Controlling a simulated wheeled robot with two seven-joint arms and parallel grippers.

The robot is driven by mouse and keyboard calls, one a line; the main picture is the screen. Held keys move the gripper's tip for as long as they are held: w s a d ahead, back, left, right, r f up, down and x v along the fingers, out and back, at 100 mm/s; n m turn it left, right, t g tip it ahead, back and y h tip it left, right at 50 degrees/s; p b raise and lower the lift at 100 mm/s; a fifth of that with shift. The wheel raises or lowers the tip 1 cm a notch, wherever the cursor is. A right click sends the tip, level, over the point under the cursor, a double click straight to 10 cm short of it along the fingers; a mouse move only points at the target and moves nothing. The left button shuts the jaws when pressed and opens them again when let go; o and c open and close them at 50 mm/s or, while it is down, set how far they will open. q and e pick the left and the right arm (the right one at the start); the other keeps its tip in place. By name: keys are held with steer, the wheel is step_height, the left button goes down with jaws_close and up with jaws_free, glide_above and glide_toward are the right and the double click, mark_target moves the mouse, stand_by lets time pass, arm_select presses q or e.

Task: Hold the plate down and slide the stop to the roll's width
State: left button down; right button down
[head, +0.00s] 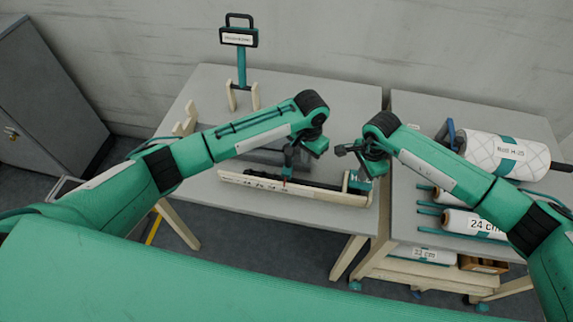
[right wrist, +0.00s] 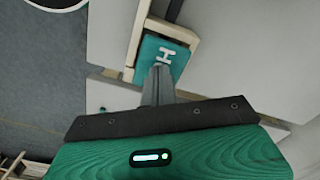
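A long pale wooden rail with dark marks (head: 255,184) lies along the front of the left table. A teal block with a white H-like mark (head: 357,184) stands at its right end, perhaps the stop; it also shows in the right wrist view (right wrist: 162,55). A dark grey flat piece (head: 262,157), perhaps the plate, lies behind the rail, partly hidden by my left arm. My left gripper (head: 288,172) points down over the rail's middle; its finger gap is unclear. My right gripper (right wrist: 159,72) has its fingers together at the teal block's edge; contact is unclear.
On the right table (head: 400,215) lie a large labelled white roll (head: 490,152), a roll marked 24 cm (head: 462,222) and teal rods. A 32 cm roll (head: 425,254) sits below. A teal post with a sign (head: 240,45) stands behind. A gap separates the tables.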

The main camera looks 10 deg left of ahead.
arm_select(q)
steer(key=shift+a, duration=0.65)
arm_select(e)
steer(key=shift+s+f, duration=0.1)
steer(key=shift+f, duration=0.05)
arm_select(q)
steer(key=shift+a, duration=0.3)
steer(key=shift+a, duration=3.75)
steer(key=shift+d, duration=1.3)
